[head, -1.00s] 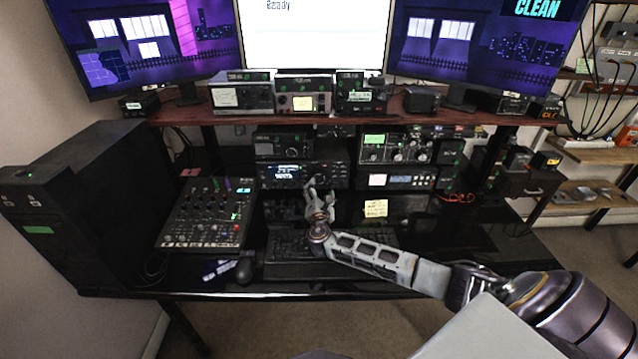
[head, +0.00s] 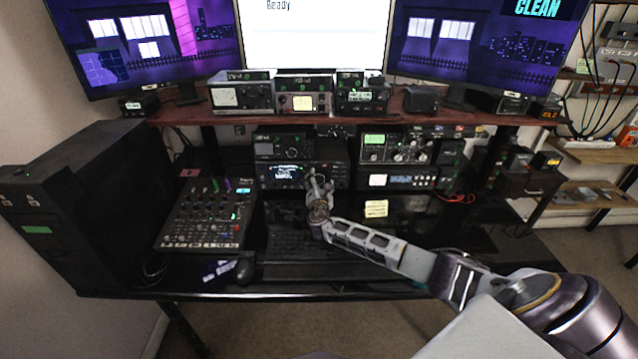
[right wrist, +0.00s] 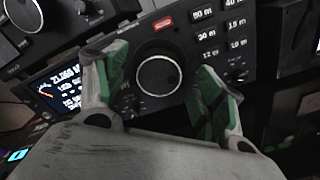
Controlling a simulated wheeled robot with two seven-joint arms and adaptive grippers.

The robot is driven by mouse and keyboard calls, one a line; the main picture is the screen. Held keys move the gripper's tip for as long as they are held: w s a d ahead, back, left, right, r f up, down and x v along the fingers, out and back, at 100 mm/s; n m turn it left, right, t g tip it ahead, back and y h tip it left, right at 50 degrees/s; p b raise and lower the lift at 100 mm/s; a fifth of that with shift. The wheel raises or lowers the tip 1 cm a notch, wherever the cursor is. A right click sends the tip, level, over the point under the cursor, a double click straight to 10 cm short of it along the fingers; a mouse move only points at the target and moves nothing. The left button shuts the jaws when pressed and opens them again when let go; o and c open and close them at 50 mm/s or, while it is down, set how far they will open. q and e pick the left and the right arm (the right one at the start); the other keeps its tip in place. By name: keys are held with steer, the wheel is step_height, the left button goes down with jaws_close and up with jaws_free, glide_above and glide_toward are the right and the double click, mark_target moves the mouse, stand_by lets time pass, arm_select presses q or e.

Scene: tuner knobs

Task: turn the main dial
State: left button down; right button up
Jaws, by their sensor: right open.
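The main dial (right wrist: 158,80) is a round black knob with a light ring, on the dark front panel of a radio. In the right wrist view it sits between the two green-padded fingers of my right gripper (right wrist: 160,88), which is open. I see no finger touching the dial, and the depth gap is hard to judge. In the head view the radio (head: 284,172) stands under the shelf with its screen lit, and my right gripper (head: 319,178) is in front of its right part, hiding the dial. My left gripper is not in view.
A keyboard (head: 290,252) lies below my right gripper. A mixer (head: 207,213) is to the left, and another radio (head: 400,179) stands close on the right. The shelf (head: 300,117) above carries several devices. A yellow note (head: 376,208) is right of the gripper.

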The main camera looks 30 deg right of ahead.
steer(key=c, duration=1)
